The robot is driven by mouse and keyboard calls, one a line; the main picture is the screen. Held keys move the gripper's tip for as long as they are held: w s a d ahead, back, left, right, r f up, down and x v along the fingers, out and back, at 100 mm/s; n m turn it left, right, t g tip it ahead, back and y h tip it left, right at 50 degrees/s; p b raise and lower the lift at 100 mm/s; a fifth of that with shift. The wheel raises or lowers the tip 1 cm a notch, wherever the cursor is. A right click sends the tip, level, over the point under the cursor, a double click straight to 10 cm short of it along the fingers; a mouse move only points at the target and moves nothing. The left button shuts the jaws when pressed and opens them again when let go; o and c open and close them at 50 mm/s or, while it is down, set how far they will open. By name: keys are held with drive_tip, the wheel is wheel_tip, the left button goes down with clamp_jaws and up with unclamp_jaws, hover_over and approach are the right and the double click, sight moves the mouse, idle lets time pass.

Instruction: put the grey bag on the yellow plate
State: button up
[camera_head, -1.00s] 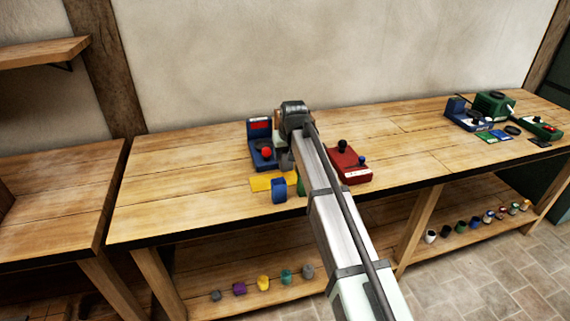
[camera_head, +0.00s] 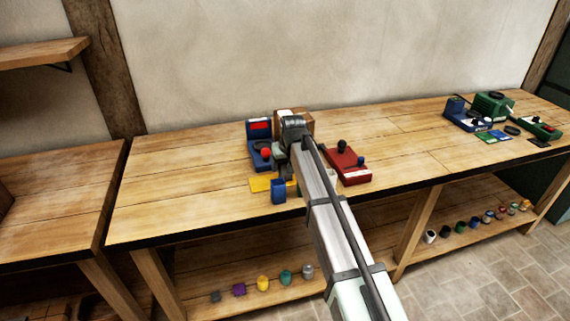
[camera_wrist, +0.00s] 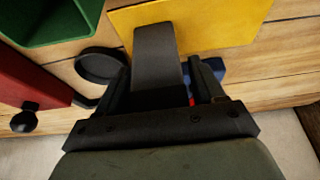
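The grey bag (camera_wrist: 155,55) shows in the wrist view as a plain dark-grey piece between the two fingers. My gripper (camera_wrist: 165,85) appears shut on it, though the contact is partly hidden. The yellow plate (camera_wrist: 205,25) lies flat on the bench, and the bag's outer end overlaps its near-left part in the wrist view. Whether the bag touches the plate, I cannot tell. In the head view the plate (camera_head: 261,184) shows left of my gripper (camera_head: 284,160), partly hidden by the blue bin. My arm hides much of this area.
A blue bin (camera_head: 278,190) stands at the plate's front. A green bin (camera_wrist: 50,22) is beside the plate. A blue device with a red knob (camera_head: 265,153) is behind the plate; a red device (camera_head: 350,168) is to the right. A brown box (camera_head: 307,122) stands behind my gripper. The bench's left is clear.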

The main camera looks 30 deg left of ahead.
drive_tip(key=shift+o, duration=0.6)
drive_tip(key=shift+r, duration=0.25)
drive_tip(key=v, duration=1.2)
drive_tip(key=shift+f, duration=0.1)
